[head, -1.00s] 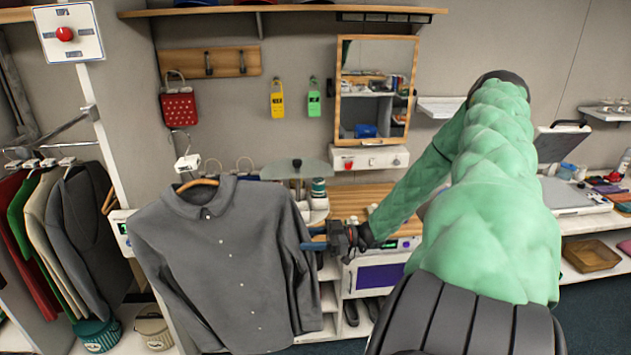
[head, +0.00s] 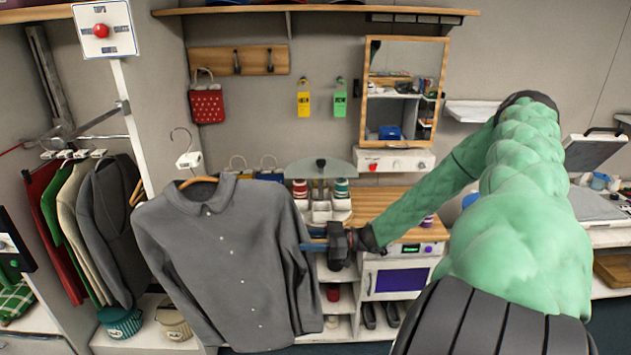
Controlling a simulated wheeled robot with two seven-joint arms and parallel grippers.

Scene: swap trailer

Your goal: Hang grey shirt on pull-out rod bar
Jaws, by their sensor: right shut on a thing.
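The grey shirt (head: 225,260) hangs on a wooden hanger with a metal hook (head: 181,141) and a white tag, left of centre in the head view. My right gripper (head: 318,240) is at the shirt's right side, at sleeve height, shut on the shirt, which hangs clear in the air. The fingertips are partly hidden at the cloth. A metal rod bar (head: 85,137) runs at the left, with several garments on white-tagged hangers below it. The shirt is to the right of these garments and apart from them. My left gripper is not in view.
A white post (head: 133,130) with a red-button panel (head: 103,30) stands between the hanging garments and the shirt. A wooden counter (head: 385,205) with spools and a small oven-like unit (head: 398,275) is behind. Baskets (head: 120,322) sit below the garments.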

